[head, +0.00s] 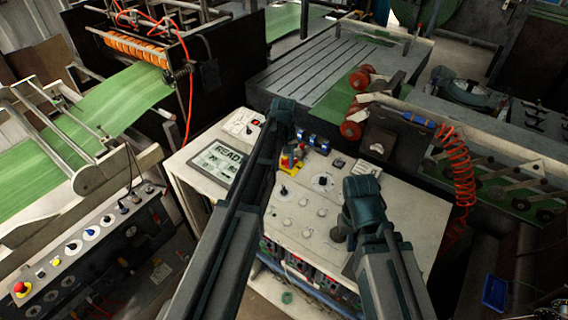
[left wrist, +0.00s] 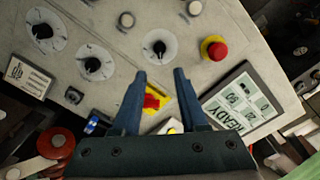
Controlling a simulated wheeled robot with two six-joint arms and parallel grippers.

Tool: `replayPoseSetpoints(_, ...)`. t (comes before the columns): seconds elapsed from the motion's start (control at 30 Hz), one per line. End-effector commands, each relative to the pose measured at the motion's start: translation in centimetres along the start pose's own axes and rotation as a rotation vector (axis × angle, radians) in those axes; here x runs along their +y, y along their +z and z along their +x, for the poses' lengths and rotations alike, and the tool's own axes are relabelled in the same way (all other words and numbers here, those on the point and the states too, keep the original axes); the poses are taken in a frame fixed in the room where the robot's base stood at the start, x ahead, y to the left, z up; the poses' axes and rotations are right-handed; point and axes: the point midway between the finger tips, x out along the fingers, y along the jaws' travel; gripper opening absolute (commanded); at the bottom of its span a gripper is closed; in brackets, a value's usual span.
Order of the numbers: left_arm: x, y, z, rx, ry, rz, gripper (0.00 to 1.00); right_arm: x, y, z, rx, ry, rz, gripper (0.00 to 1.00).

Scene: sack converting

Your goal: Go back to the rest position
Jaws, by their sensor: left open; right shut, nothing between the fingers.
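The left gripper (head: 298,152) hangs above the pale control panel (head: 312,228), close to a red and yellow control (head: 287,168). In the left wrist view, the left gripper (left wrist: 160,74) shows two blue fingers spread apart with nothing held. A red switch on a yellow plate (left wrist: 154,101) appears between the fingers; I cannot tell whether they touch it. The right gripper (head: 340,234) points down over the right part of the panel, shut and empty. Its fingertips are small and partly hidden by its arm.
A READY screen (head: 218,165) lies on the panel's left side; a red stop button (left wrist: 215,48) shows in the left wrist view. A machine bed (head: 325,70) stands behind. A coiled orange hose (head: 461,165) hangs at right. Green sheet (head: 95,112) runs at left.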

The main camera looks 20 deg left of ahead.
Motion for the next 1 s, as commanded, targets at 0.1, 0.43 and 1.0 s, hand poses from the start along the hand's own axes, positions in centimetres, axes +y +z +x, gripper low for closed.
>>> replayPoseSetpoints(0.1,0.0,0.0,-1.7,0.000,0.000,0.000,0.42,0.2,0.1,-1.7,-0.001,0.000,-0.001,0.00)
replayPoseSetpoints(0.43,0.0,0.0,-1.9,0.000,0.000,0.000,0.42,0.2,0.1,-1.9,-0.001,0.000,-0.001,0.00)
replayPoseSetpoints(1.0,2.1,11.0,4.0,-0.005,-0.037,0.266,0.42,-0.4,-0.2,4.0,-0.001,0.001,-0.005,0.00)
